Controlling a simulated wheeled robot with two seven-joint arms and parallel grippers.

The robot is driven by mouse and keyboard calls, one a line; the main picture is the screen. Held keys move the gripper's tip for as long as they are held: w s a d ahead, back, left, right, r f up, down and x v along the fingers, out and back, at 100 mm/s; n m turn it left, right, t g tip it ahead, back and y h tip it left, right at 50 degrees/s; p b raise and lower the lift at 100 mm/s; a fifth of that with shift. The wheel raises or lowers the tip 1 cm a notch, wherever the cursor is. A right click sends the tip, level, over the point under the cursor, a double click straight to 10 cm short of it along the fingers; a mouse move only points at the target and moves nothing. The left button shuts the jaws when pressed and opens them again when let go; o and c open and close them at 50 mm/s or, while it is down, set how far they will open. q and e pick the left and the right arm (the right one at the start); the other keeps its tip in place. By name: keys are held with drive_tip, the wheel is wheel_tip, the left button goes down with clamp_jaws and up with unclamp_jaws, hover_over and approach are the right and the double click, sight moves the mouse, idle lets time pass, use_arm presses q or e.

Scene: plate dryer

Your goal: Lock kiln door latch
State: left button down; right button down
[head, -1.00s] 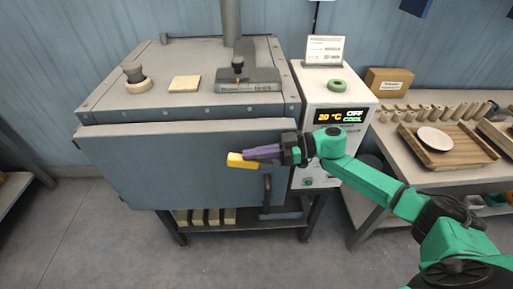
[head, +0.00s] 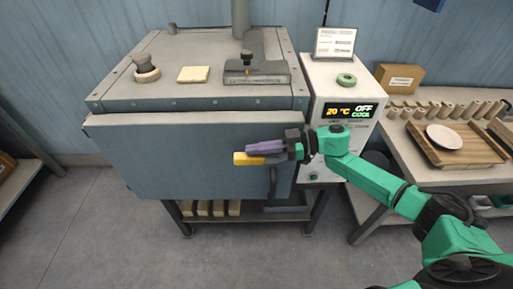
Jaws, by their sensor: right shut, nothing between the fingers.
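The grey kiln (head: 125,99) stands at the centre left, with its blue-grey front door (head: 165,160) facing me; I cannot tell whether the door is fully closed. A yellow latch lever (head: 243,160) lies about horizontal near the door's right side. A dark vertical handle (head: 273,183) is below its right part. My right gripper (head: 252,148), with purple fingers, is shut and empty. It points left just above the yellow lever in the picture and partly overlaps it; I cannot tell whether they touch. The lever's right end is hidden by the gripper. My left gripper is not in view.
A white control box (head: 318,90) with a display reading 20 °C, OFF, COOL stands right of the kiln. A bench (head: 408,150) farther right holds a wooden tray (head: 470,157) with a plate and several small pieces. The floor in front (head: 130,240) is clear.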

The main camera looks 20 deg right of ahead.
sight(257, 155)
wheel_tip(257, 155, up, 4)
drive_tip(key=p, duration=0.4)
drive_tip(key=shift+d, duration=0.1)
drive_tip(key=shift+d+r, duration=0.25)
drive_tip(key=shift+r, duration=0.1)
drive_tip(key=s+d+r+b, duration=0.1)
drive_tip(key=d+r+b, duration=0.2)
drive_tip(key=d+r, duration=0.3)
drive_tip(key=shift+s+r+b, duration=0.25)
drive_tip(key=shift+s+b, duration=0.05)
drive_tip(key=shift+s, duration=0.1)
drive_tip(key=shift+d, duration=0.15)
